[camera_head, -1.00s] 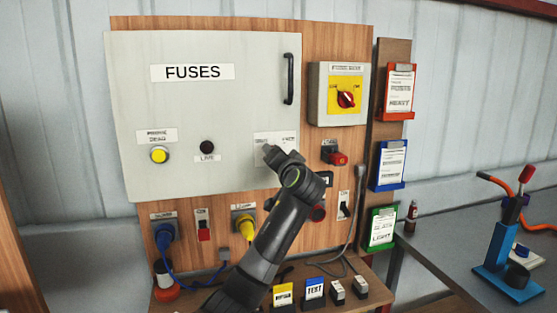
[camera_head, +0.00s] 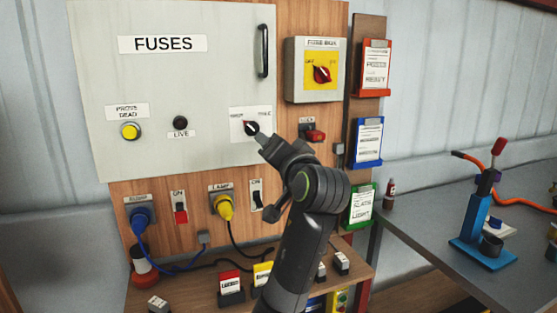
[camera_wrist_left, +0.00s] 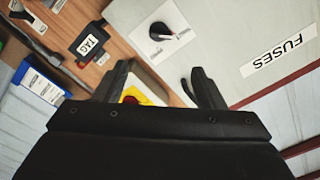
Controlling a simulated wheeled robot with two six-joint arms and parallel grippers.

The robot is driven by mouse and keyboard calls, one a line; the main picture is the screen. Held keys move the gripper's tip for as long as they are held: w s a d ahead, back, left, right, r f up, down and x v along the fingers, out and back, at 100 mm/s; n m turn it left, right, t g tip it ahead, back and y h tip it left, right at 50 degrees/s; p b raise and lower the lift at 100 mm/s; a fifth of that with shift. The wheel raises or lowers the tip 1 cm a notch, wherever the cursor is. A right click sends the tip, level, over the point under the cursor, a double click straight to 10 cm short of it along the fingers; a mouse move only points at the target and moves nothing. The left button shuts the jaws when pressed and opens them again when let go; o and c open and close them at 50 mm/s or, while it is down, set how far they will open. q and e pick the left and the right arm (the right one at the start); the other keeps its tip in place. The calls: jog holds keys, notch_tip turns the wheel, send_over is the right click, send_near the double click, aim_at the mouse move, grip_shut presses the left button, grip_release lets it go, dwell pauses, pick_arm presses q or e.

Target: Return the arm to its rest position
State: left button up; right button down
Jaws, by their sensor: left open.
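My left gripper (camera_head: 268,149) is in front of the fuse panel, at the end of my dark arm. In the left wrist view its two fingers (camera_wrist_left: 160,86) are apart with nothing held between them. The black selector knob (camera_head: 251,128) on the lower right of the large grey fuse door (camera_head: 190,70) is just beyond the gripper's tip in the head view. The knob also shows in the left wrist view (camera_wrist_left: 162,32), clear of the fingers. I cannot tell the exact gap to the panel. My right gripper is in neither view.
The fuse box with its red switch (camera_head: 322,74) is up and right of my gripper. A red-and-black switch (camera_head: 314,135), plugs and cables are near my arm. Tagged blocks stand on the wooden shelf (camera_head: 195,290) below. A grey bench (camera_head: 420,215) with a blue press (camera_head: 474,225) is right.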

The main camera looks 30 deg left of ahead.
pick_arm(q)
jog(key=shift+v, duration=0.75)
